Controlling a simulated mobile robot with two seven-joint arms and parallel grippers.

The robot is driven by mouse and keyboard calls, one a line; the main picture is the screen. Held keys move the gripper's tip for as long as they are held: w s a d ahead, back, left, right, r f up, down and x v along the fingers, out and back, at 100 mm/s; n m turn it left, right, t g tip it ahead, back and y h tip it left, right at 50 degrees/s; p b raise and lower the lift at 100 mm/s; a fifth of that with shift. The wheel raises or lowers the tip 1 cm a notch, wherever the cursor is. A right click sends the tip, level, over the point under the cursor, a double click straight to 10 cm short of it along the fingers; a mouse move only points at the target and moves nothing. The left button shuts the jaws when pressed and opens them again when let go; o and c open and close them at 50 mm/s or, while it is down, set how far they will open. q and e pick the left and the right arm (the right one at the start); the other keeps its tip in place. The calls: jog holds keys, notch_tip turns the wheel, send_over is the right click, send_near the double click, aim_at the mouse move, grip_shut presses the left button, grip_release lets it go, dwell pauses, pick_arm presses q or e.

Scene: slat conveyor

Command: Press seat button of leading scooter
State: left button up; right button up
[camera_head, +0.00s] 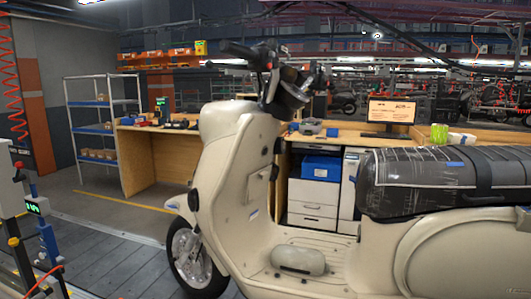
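A cream scooter (226,215) fills the middle and right of the view, upright, its front wheel (193,262) to the left. Its dark handlebars (285,85) stand at the top of the front shield. Its black seat (440,180) is at the right, closed and covered in clear plastic wrap. A small blue mark is on the seat's side. The inner side of the front shield has small dark fittings and a panel (258,187); I cannot tell which, if any, is the seat button. Neither of my grippers is in view.
The scooter stands on a grey slat floor (110,262). A post with a green display (36,207) and a red coiled hose (10,75) are at the left edge. Wooden workbenches (160,160), a shelf rack (98,120) and a monitor (391,112) stand behind. Floor left of the front wheel is clear.

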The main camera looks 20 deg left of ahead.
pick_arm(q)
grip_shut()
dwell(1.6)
